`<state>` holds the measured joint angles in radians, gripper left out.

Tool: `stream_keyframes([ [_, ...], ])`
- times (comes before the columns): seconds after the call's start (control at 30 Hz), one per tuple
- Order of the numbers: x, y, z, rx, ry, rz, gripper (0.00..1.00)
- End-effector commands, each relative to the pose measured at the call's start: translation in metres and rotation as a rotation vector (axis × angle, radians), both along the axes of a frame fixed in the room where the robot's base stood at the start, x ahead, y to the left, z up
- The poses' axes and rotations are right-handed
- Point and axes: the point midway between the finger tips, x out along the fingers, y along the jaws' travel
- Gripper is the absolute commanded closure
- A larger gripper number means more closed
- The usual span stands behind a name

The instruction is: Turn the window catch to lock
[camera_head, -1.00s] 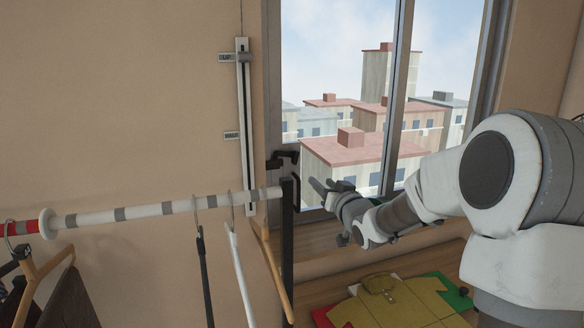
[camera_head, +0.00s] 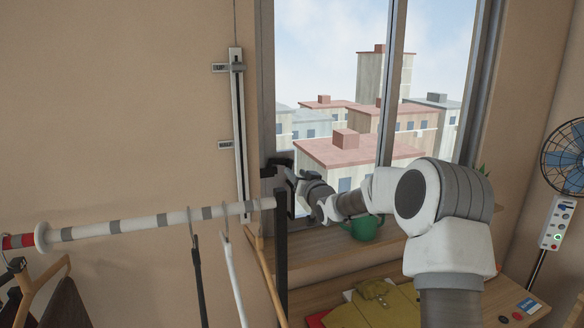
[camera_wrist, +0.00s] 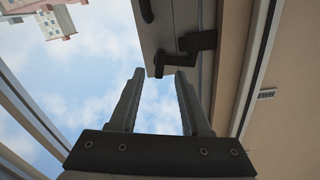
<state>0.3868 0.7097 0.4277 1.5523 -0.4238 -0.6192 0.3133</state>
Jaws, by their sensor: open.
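The window catch (camera_wrist: 186,54) is a dark cranked handle on the grey window frame (camera_wrist: 170,22). In the wrist view it lies just beyond my open fingertips, nearer the right one, and nothing is between the fingers. My gripper (camera_wrist: 156,75) is open and empty. In the head view the catch (camera_head: 277,165) is at the frame's lower left, partly hidden, and my gripper (camera_head: 291,180) is close at its right. Whether a finger touches the catch I cannot tell.
A striped rail (camera_head: 150,220) with hangers ends at a dark post (camera_head: 281,255) just below the catch. A green pot (camera_head: 363,227) stands on the sill below my arm. A yellow garment (camera_head: 375,305) lies on the table. A fan (camera_head: 565,158) stands at the right.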

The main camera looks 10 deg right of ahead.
Motion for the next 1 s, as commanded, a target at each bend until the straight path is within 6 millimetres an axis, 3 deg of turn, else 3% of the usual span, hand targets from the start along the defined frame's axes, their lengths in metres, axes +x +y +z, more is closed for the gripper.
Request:
stream_keyframes([
  [0.3, 0.035, 0.007, 0.000, -0.001, 0.000, 0.000, 0.53],
  [0.77, 0.042, 0.009, 0.000, -0.001, 0.000, 0.000, 0.53],
  [1.0, 0.042, 0.008, 0.000, -0.001, 0.000, 0.000, 0.94],
])
